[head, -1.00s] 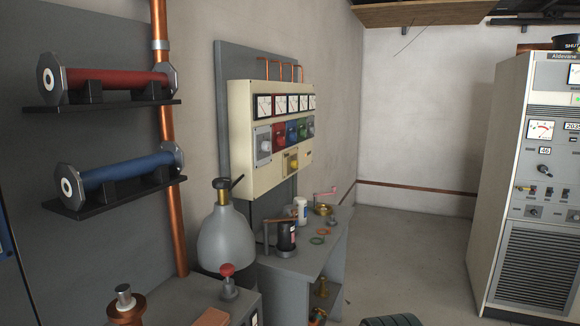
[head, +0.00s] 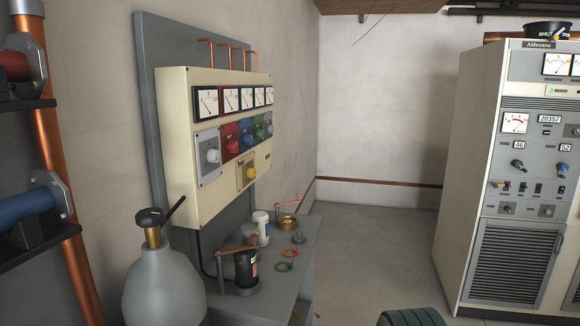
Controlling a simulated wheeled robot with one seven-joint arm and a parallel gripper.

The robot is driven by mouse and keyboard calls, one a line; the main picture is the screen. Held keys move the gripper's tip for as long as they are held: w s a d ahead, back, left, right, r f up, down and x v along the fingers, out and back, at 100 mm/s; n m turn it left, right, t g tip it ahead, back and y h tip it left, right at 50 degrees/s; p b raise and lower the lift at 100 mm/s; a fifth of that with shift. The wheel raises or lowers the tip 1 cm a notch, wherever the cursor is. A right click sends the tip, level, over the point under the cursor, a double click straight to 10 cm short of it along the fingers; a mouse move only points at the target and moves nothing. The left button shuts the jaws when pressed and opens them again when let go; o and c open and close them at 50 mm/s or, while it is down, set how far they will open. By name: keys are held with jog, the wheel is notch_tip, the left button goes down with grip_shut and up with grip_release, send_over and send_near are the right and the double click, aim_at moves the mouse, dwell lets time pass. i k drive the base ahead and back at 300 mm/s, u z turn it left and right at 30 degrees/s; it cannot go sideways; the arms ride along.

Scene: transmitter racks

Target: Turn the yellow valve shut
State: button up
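The cream panel (head: 173,140) hangs on a grey backboard on the left wall. Near its lower edge is a yellow valve (head: 247,174), a square yellow plate with a rounded knob. It sits below the row of white, red, blue, green and grey knobs. Its small markings are too fine to read, and I cannot tell whether it is open or shut. My gripper is not in view.
A grey gas bottle (head: 163,288) with a black top and lever stands at the front left. The grey bench (head: 297,262) below the panel holds a dark canister, a white bottle and small rings. A cream rack (head: 462,180) stands right.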

aim_at(251, 173)
jog(key=z, duration=0.35)
jog(key=i, duration=1.75)
jog(key=z, duration=0.05)
